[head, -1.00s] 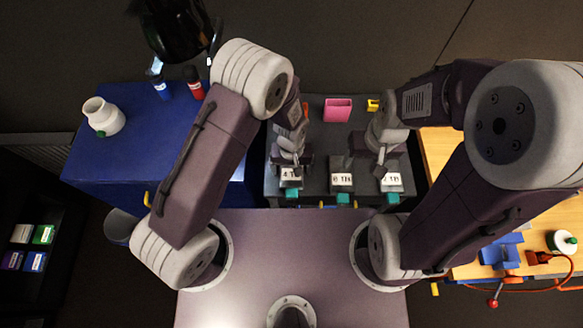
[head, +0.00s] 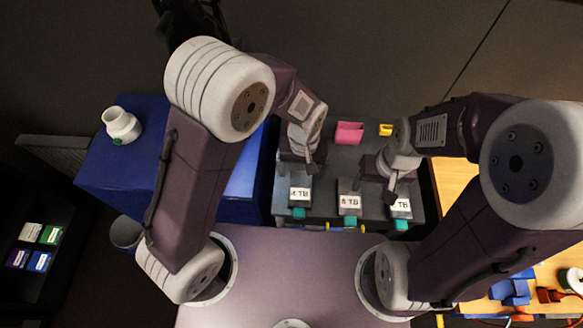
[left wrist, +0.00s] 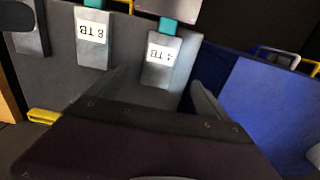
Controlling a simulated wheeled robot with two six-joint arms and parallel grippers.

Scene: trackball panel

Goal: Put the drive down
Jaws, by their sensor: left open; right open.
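Three grey drives with white TB labels and teal tabs lie in a row along the front of a dark grey table (head: 330,185): a left drive (head: 300,196), a middle drive (head: 349,203) marked 8 TB and a right drive (head: 400,208). My left gripper (head: 309,170) is just behind the left drive. In the left wrist view its fingers (left wrist: 160,95) are open and empty, with the left drive (left wrist: 163,58) ahead of them, lying flat. The middle drive (left wrist: 92,40) also shows there. My right gripper (head: 392,196) is open beside the right drive, its fingertips partly hidden.
A pink container (head: 349,132) and a yellow item (head: 385,129) stand at the back of the grey table. A blue cabinet (head: 110,182) with a white jar (head: 121,125) is to the left. A wooden bench (head: 452,175) is to the right.

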